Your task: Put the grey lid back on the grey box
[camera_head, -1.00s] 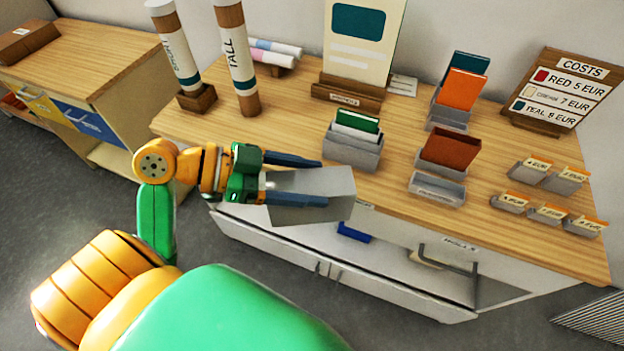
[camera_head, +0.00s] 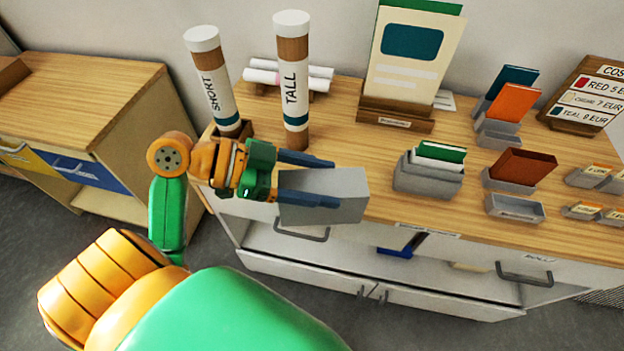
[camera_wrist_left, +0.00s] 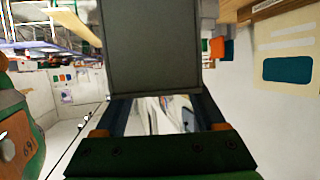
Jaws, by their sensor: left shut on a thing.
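My left gripper (camera_head: 333,182) is shut on a grey, box-shaped piece (camera_head: 350,196), which looks like the grey lid. It is held by its sides, apart from the table, in front of the table's near edge. In the left wrist view the lid (camera_wrist_left: 152,45) shows as a dark grey panel between the fingers. A grey box (camera_head: 428,180) stands on the table to the right of the lid, with green and white cards upright in it. I cannot tell for certain that it is the lid's box. My right gripper is not in view.
Two upright tubes, SHORT (camera_head: 214,85) and TALL (camera_head: 292,85), stand behind the gripper. A sign stand (camera_head: 395,117) is at the back. Small grey trays (camera_head: 515,207) are to the right. Drawers below the wooden tabletop (camera_head: 370,150) stand partly open.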

